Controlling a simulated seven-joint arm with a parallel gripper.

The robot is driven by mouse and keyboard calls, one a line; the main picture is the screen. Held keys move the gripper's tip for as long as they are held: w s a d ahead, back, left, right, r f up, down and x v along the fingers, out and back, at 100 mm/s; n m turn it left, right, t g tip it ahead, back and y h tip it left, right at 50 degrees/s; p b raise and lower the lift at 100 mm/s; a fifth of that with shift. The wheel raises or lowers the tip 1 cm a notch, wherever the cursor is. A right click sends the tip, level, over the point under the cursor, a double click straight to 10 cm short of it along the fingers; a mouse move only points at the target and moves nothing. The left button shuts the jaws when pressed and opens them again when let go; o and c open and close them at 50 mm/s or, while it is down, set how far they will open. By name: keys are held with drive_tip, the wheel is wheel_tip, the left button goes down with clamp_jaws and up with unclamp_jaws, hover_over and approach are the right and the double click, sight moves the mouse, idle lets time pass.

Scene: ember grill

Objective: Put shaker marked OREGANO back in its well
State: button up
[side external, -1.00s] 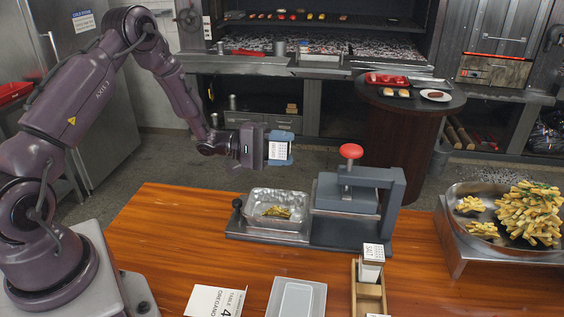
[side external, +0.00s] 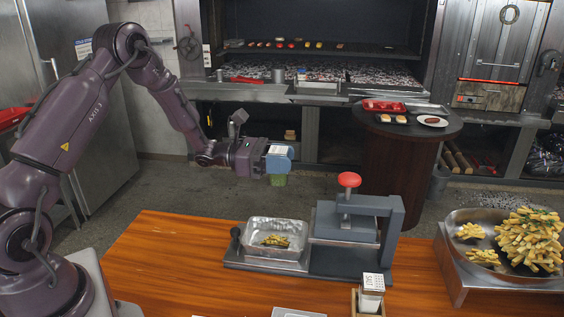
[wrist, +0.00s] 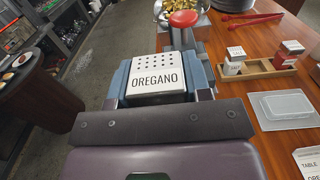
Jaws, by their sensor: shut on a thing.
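The OREGANO shaker (wrist: 157,78) has a white top with dark holes and its name facing the wrist camera. My gripper (side external: 278,160) is shut on it, one blue finger on each side. In the side view the green lower body (side external: 279,180) hangs below the fingers, roughly upright, over the floor beyond the table. The wooden rack (wrist: 262,70) lies on the table at right in the wrist view. It holds a SALT shaker (side external: 371,288) and another shaker (wrist: 291,50) whose label I cannot read. A gap shows between them.
A press with a red knob (side external: 348,180) and a metal tray with fries (side external: 275,224) stand between my gripper and the rack. A large pan of fries (side external: 520,215) is at right. A grey lidded tray (wrist: 288,104) and a table card (wrist: 308,160) lie near the rack.

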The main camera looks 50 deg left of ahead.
drive_tip(key=r, duration=0.7)
drive_tip(key=d+r, duration=0.1)
drive_tip(key=r, duration=0.2)
drive_tip(key=shift+w+r, duration=0.15)
drive_tip(key=shift+r, duration=0.15)
drive_tip(key=w+d, duration=0.3)
drive_tip(key=d, duration=1.3)
drive_tip(key=s+d, duration=0.3)
drive_tip(key=d, duration=0.5)
drive_tip(key=s+d, duration=0.3)
drive_tip(key=d, duration=0.5)
drive_tip(key=shift+s+a+f, duration=0.1)
drive_tip(key=shift+a+f, duration=0.05)
drive_tip(key=shift+f, duration=6.55)
drive_tip(key=shift+a+f, duration=0.1)
drive_tip(key=shift+f, duration=6.55)
drive_tip(key=o, duration=0.9)
